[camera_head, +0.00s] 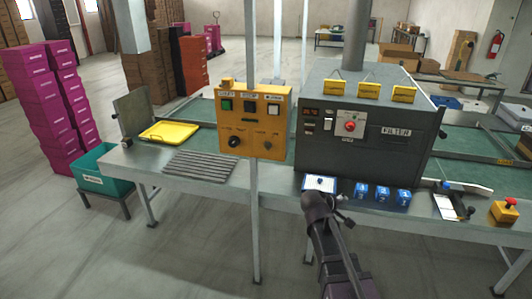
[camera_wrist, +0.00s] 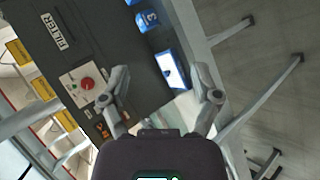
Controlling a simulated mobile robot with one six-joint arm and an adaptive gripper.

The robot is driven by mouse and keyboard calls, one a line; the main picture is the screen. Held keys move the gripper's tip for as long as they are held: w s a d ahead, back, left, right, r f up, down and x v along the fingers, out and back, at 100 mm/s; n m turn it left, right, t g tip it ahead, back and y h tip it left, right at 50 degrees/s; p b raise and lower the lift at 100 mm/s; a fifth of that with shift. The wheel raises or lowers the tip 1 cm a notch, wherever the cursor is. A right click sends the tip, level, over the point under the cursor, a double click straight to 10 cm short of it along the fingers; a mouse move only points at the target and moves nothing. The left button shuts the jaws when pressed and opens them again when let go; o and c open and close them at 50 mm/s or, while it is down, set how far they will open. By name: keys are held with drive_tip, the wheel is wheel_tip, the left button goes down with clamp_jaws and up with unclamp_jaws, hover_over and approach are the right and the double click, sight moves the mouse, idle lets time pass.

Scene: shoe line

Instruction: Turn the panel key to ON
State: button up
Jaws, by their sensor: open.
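A yellow control panel (camera_head: 267,120) stands on a metal post at the table's front edge in the head view. It has a green button and dark buttons along the top. Below are a round black knob (camera_head: 234,142) and a smaller round switch (camera_head: 268,146); I cannot tell which holds the key or where it points. My gripper (camera_wrist: 161,98) is open in the wrist view, with nothing between its fingers. In the head view my arm rises in front of the table, right of and lower than the panel. The yellow panel is not clearly visible in the wrist view.
A dark machine (camera_head: 365,128) with a red button (camera_head: 350,126) stands right of the panel. Several blue boxes (camera_head: 382,194) sit before it. A yellow tray (camera_head: 168,132) and ribbed grey mat (camera_head: 200,166) lie to the left. A yellow stop box (camera_head: 504,212) is at right.

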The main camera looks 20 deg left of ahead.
drive_tip(key=w+a+r+n+t+y+b, duration=0.1)
drive_tip(key=w+a+r+n+t, duration=0.2)
drive_tip(key=a, duration=0.5)
drive_tip(key=w+a+r+n+t+y+b, duration=0.1)
drive_tip(key=w+a+n+t, duration=0.2)
drive_tip(key=a+n, duration=0.35)
drive_tip(key=n+t+y+b, duration=0.1)
drive_tip(key=n+t+y, duration=0.2)
drive_tip(key=n+y, duration=0.15)
approach(266, 147)
drive_tip(key=s, duration=0.4)
drive_tip(key=shift+w+a+f+n+h, duration=0.1)
drive_tip(key=shift+a+f+n+h, duration=0.15)
drive_tip(key=shift+n, duration=0.15)
drive_tip(key=shift+w+d, duration=0.1)
drive_tip(key=w, duration=1.3)
drive_tip(key=shift+w, duration=0.35)
clamp_jaws()
